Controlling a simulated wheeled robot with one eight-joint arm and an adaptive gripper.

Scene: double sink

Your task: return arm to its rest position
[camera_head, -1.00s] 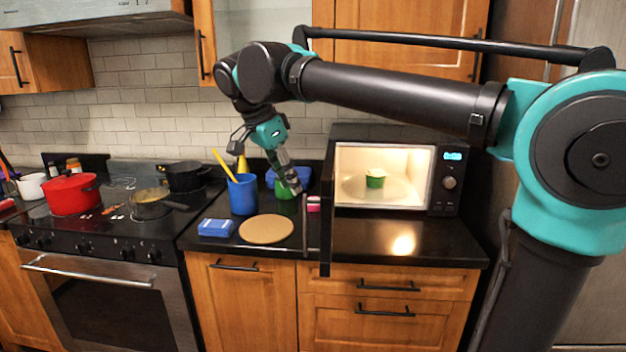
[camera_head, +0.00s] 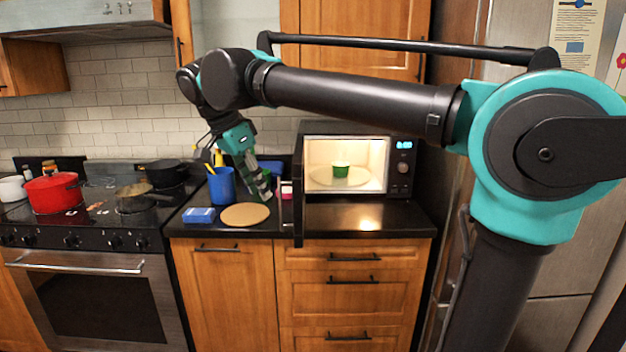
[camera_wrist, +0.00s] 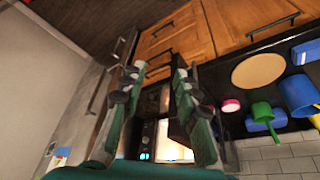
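My arm reaches across the head view from the right, its elbow in front of the upper cabinets. My gripper (camera_head: 262,190) points down above the counter, between the blue cup (camera_head: 221,186) and the open microwave (camera_head: 345,165). In the wrist view my gripper (camera_wrist: 157,75) shows two fingers spread apart with nothing between them. The microwave is lit inside and holds a small green cup (camera_head: 341,170) on its turntable. Its door (camera_head: 298,190) stands open toward me, close to the right of my gripper in the head view.
A round tan board (camera_head: 245,215) and a blue box (camera_head: 198,215) lie on the counter. The stove at left bears a red pot (camera_head: 53,193) and dark pans (camera_head: 165,172). A fridge (camera_head: 560,300) stands at right.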

